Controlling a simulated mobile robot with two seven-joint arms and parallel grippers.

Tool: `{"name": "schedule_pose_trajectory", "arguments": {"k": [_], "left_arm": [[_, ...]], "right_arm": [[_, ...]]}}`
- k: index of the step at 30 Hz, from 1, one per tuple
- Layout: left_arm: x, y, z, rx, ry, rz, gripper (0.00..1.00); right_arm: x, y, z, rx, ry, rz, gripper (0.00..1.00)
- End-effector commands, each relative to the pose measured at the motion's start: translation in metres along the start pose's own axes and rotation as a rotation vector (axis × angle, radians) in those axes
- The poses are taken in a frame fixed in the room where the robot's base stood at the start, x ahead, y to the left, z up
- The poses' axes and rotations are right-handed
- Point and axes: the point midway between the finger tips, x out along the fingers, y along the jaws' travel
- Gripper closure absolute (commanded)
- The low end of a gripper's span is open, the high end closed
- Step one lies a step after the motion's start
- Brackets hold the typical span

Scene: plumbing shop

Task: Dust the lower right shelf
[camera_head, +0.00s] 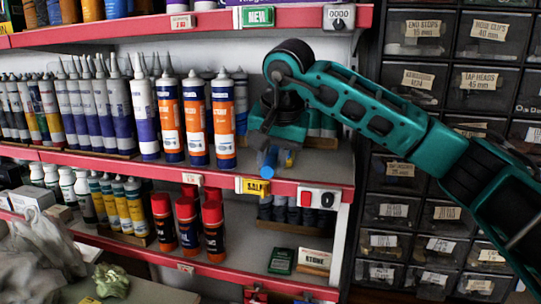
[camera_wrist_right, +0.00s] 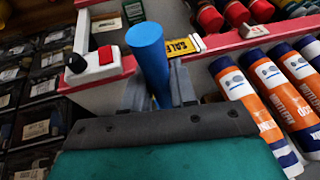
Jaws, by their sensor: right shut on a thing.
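My right gripper (camera_head: 267,142) reaches in from the right, in front of the middle shelf's right end. It is shut on a blue cylinder (camera_head: 268,165), whose round end points out over the red shelf edge. In the right wrist view the blue cylinder (camera_wrist_right: 148,55) stands between the two grey fingers of the gripper (camera_wrist_right: 160,88). I cannot tell whether it is a duster's handle; no duster head shows. The lower right shelf (camera_head: 258,238) is below, holding a row of dark bottles (camera_head: 293,216), a green box (camera_head: 281,261) and a white labelled box (camera_head: 314,261). My left gripper is not in view.
Orange-and-blue tubes (camera_head: 196,118) stand close left of my gripper. Red-capped cans (camera_head: 188,228) stand on the lower shelf's left part. A yellow tag (camera_head: 252,186) and a red-and-black switch box (camera_head: 318,198) stick out from the shelf edge. Drawers (camera_head: 395,215) fill the right side.

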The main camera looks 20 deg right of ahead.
Motion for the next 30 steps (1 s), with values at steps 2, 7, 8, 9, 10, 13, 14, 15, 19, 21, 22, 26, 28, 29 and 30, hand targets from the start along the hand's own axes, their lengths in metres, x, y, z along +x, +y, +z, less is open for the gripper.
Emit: {"name": "schedule_pose_trajectory", "arguments": {"k": [2, 7, 8, 9, 10, 13, 14, 15, 19, 21, 22, 26, 28, 29, 30], "left_arm": [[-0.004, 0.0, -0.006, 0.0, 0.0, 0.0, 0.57], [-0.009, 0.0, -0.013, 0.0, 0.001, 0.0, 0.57], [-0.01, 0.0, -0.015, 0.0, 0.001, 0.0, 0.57], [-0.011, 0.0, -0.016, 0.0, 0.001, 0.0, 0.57], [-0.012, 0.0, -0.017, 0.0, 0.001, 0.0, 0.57], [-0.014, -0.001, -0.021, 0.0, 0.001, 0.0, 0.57], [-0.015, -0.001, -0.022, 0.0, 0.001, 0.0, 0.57], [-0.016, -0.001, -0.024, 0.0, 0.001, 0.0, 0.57], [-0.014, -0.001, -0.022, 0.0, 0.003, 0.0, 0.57], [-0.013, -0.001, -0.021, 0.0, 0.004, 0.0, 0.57], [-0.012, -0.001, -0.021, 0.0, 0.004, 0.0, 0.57], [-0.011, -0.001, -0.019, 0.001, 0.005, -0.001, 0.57], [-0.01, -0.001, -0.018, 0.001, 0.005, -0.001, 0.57], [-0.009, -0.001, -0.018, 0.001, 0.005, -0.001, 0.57], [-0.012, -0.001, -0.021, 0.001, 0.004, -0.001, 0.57]], "right_arm": [[0.0, -0.005, -0.002, 0.0, -0.002, 0.002, 1.0], [0.003, -0.019, -0.003, -0.001, -0.001, 0.002, 1.0], [0.003, -0.021, -0.003, -0.001, -0.001, 0.002, 1.0], [0.004, -0.024, -0.003, -0.001, -0.001, 0.001, 1.0], [0.005, -0.027, -0.003, -0.002, -0.001, 0.0, 1.0], [0.006, -0.035, -0.003, -0.001, -0.001, 0.001, 1.0], [0.007, -0.037, -0.003, -0.002, -0.001, 0.001, 1.0], [0.008, -0.04, -0.003, -0.002, -0.001, 0.001, 1.0], [0.008, -0.043, 0.005, -0.002, 0.001, -0.001, 1.0], [0.006, -0.043, 0.01, -0.002, 0.002, -0.001, 1.0], [0.005, -0.043, 0.012, -0.001, 0.002, -0.001, 1.0], [0.001, -0.045, 0.022, -0.001, 0.003, -0.002, 1.0], [-0.001, -0.045, 0.027, -0.002, 0.002, -0.001, 1.0], [-0.002, -0.045, 0.029, -0.002, 0.002, -0.001, 1.0], [-0.008, -0.046, 0.026, 0.001, 0.003, -0.001, 1.0]]}}
